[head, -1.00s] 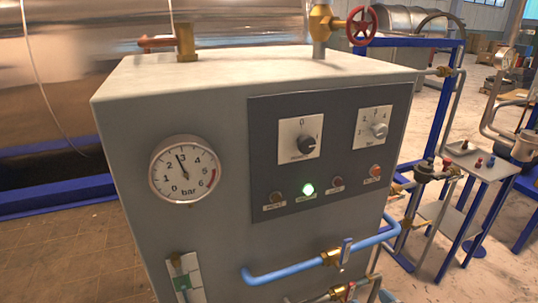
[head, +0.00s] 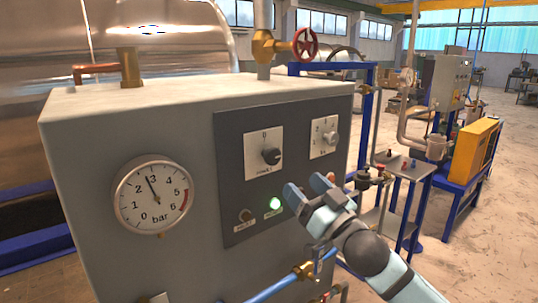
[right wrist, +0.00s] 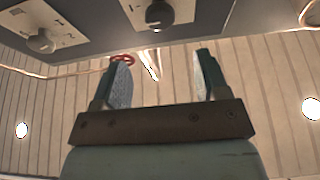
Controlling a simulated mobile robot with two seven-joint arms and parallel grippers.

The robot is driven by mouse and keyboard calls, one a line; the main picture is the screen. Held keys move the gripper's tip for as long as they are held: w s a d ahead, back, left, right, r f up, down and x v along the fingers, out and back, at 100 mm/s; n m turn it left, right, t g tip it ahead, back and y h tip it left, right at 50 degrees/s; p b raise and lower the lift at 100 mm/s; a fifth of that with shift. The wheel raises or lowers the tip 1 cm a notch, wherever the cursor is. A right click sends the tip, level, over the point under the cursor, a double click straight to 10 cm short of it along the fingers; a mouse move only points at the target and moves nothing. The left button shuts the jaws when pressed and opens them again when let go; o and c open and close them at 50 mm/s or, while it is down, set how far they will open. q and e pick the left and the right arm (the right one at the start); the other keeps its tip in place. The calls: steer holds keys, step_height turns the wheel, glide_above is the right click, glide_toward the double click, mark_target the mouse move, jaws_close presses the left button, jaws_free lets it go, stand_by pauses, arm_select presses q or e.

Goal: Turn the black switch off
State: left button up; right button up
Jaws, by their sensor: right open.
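The black switch (head: 271,156) is a round knob on a white plate on the dark control panel (head: 230,140), with a 0 printed above it. Its exact setting is too small to read. The green lamp (head: 275,204) below it is lit. My right gripper (head: 307,188) is open and empty, below and right of the switch, in front of the panel's lower part and apart from the switch. In the right wrist view, the switch (right wrist: 160,14) shows at the top edge, beyond the two spread fingers (right wrist: 162,60). My left gripper is not in view.
A grey selector knob (head: 330,138) sits right of the switch. A pressure gauge (head: 152,196) is on the left of the cabinet (head: 90,160). A blue-handled valve pipe (head: 280,285) runs below the panel. A red valve wheel (head: 305,44) stands above. My arm hides the panel's lower right.

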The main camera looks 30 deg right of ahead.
mark_target(275, 157)
steer(key=p+x, duration=0.2)
steer(key=x, duration=0.8)
steer(key=shift+w, duration=0.25)
steer(key=shift+w+r, duration=0.1)
steer(key=shift+w, duration=0.35)
steer(key=c, duration=0.9)
